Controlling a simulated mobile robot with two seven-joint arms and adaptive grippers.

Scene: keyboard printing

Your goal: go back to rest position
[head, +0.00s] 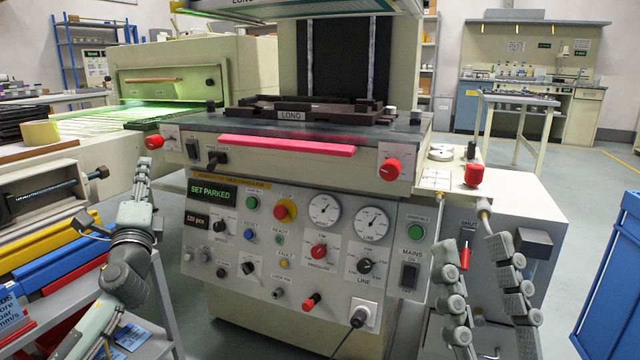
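The task names no object, only my two arms. My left gripper (143,190) is at the left of the head view, its grey fingers pointing up beside the left side of the press machine (290,240). Its fingers overlap in this view, so their opening cannot be told. My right gripper (472,245) is at the lower right, in front of the machine's right side.
The machine's panel carries dials, knobs, buttons and a lit "SET PARKED" display (212,192). A pink-red bar (287,145) runs along its front edge. A plugged cable (357,319) hangs below. A rack with yellow and blue bars (55,262) is left; a blue bin (612,275) is right.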

